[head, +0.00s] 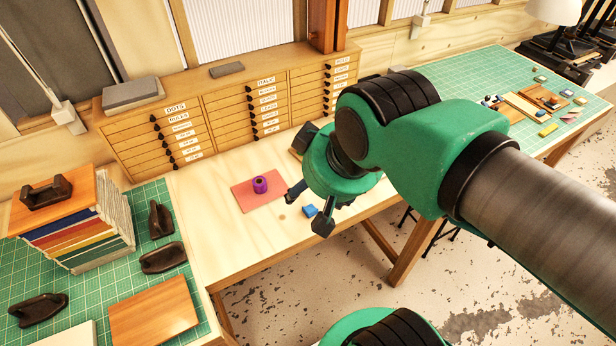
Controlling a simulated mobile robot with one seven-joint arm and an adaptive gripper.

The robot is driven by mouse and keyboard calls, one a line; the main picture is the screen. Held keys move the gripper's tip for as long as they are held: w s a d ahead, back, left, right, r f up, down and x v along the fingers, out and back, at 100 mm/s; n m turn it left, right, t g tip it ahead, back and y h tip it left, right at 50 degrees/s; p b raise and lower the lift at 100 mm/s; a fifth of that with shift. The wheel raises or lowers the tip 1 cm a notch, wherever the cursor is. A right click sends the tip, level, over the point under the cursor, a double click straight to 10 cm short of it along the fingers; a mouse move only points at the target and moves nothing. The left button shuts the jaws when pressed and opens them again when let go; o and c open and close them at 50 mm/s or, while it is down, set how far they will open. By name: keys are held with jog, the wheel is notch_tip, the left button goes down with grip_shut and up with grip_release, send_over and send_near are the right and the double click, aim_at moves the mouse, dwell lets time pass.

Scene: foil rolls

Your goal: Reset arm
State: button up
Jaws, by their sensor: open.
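My arm reaches in from the right in the head view, with green and black joints. My gripper (308,208) points down over the light wooden bench (235,235).
A wooden drawer cabinet (230,112) stands along the back. Stacked coloured sheets (85,240) and dark holders (163,257) sit on a green mat (105,285) at left. Small items lie on the green mat (465,75) at far right. The bench front left is clear.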

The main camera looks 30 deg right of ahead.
jog(key=shift+f, duration=0.1)
notch_tip(320, 180, down, 11)
jog(key=b, duration=1.1)
jog(key=shift+o, duration=0.2)
jog(key=shift+r, duration=0.2)
